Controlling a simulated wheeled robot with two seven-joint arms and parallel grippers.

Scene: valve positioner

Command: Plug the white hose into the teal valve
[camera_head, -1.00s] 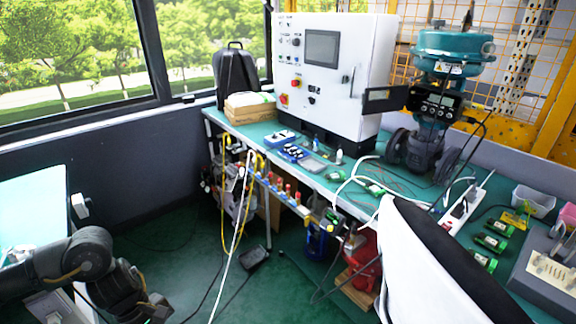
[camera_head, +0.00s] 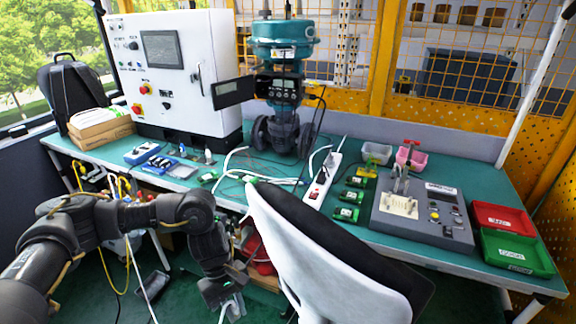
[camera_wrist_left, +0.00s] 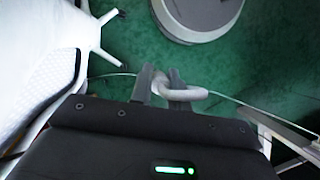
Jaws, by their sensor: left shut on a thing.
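The teal valve (camera_head: 283,40) stands upright at the back of the green bench, with a black positioner box (camera_head: 278,88) below its teal top and a dark valve body under that. My left gripper (camera_head: 230,304) hangs low in front of the bench, left of the chair and well below the valve. A thin run of the hose trails off to the right there. My right gripper is not in view.
A white and black chair (camera_head: 318,248) stands close to the right of my left gripper, in front of the bench. The bench (camera_head: 480,178) carries a white control cabinet (camera_head: 200,84), a power strip (camera_head: 322,182), green modules, a grey test box (camera_head: 424,212) and red and green trays.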

